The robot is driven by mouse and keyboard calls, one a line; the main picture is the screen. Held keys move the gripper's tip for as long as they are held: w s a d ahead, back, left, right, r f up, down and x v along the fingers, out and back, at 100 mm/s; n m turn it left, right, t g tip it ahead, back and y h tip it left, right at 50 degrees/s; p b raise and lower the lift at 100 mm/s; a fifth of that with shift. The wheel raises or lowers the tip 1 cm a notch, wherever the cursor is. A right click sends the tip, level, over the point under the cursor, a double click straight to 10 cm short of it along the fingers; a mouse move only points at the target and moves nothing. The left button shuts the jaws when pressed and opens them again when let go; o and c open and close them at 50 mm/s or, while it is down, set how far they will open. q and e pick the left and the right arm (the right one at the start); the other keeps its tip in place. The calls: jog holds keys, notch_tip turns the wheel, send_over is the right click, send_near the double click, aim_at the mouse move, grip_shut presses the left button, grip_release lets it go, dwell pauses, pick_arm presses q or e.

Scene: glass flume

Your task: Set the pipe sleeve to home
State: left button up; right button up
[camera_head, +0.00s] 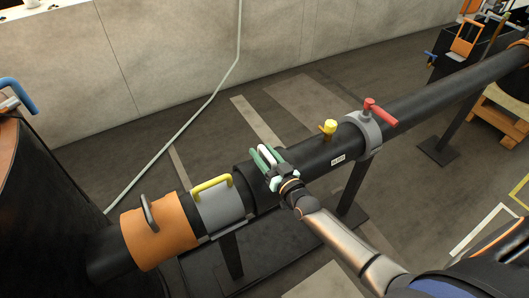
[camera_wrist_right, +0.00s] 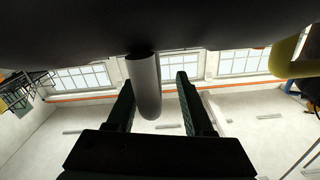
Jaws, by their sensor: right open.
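A long black pipe (camera_head: 425,98) runs from lower left to upper right. A thicker black sleeve section (camera_head: 310,160) sits around its middle, with a small white label too small to read. My right gripper (camera_head: 266,158) is at the left end of this section, with its green fingers open on either side of a pale grey handle. In the right wrist view, the grey handle (camera_wrist_right: 146,88) hangs between the two open fingers of the gripper (camera_wrist_right: 155,82), with gaps visible beside it. Which part is the task's sleeve I cannot tell for certain. My left gripper is out of view.
Left along the pipe are a grey collar (camera_head: 222,207) with a yellow handle and an orange collar (camera_head: 160,238) with a grey handle. To the right are a yellow knob (camera_head: 328,129) and a grey clamp (camera_head: 369,134) with a red T-handle. A dark drum (camera_head: 35,200) stands at left.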

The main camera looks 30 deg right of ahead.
jog(key=shift+d, duration=0.1)
jog(key=s, duration=1.2)
jog(key=shift+s+d+p, duration=0.25)
jog(key=shift+d+p, duration=0.1)
jog(key=shift+d, duration=0.1)
jog(key=s+a+f+n+g+p, duration=0.1)
jog(key=s+a+f+g, duration=0.3)
jog(key=s, duration=0.3)
jog(key=s+a+f+n+g+p, duration=0.1)
jog(key=s+a+f+g, duration=0.3)
jog(key=s, duration=0.4)
jog(key=shift+a+f+n+g+y+p, duration=0.3)
jog(key=shift+a+f+n+g, duration=0.15)
jog(key=shift+f+n, duration=0.25)
jog(key=shift+w, duration=0.1)
